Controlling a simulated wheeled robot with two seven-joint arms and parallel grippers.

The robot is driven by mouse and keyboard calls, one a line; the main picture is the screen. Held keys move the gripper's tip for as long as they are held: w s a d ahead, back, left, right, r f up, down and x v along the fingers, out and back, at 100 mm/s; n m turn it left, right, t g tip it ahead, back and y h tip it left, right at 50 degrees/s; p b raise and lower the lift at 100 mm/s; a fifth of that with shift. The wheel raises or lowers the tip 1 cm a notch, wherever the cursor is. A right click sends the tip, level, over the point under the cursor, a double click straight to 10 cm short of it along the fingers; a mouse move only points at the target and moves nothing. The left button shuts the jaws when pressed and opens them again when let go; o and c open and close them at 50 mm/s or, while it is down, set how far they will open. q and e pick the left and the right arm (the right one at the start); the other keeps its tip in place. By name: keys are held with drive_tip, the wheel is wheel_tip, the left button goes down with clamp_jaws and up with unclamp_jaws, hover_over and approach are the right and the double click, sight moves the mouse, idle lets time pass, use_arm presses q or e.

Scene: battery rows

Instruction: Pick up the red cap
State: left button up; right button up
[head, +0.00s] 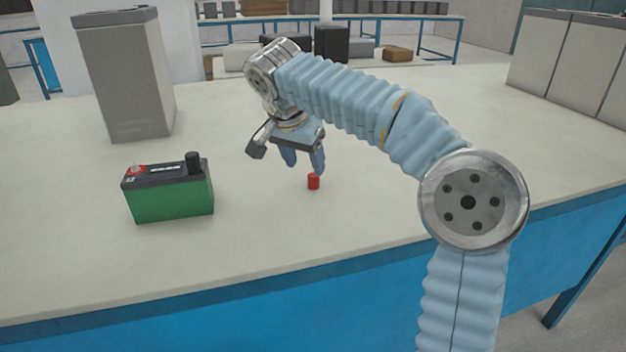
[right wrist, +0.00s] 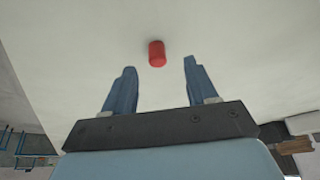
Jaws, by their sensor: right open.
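The red cap (head: 313,182) is a small cylinder standing on the pale table top, right of the green battery. In the right wrist view the red cap (right wrist: 157,53) lies just beyond the fingertips, roughly between their lines and a little nearer the left finger. My right gripper (head: 306,168) points down just behind and above the cap. It is open and empty, and its two fingers (right wrist: 160,75) are apart in the right wrist view. They do not appear to touch the cap. My left gripper is not in view.
A green battery (head: 172,192) with a dark top, a red terminal and a black cap stands to the left. A tall grey battery (head: 126,80) stands behind it. Large pale boxes (head: 575,65) stand at the far right. The table (head: 250,245) around the red cap is clear.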

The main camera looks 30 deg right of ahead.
sight(313, 175)
drive_tip(key=x, duration=0.5)
drive_tip(key=shift+d, duration=0.4)
drive_tip(key=shift+c, duration=0.4)
clamp_jaws()
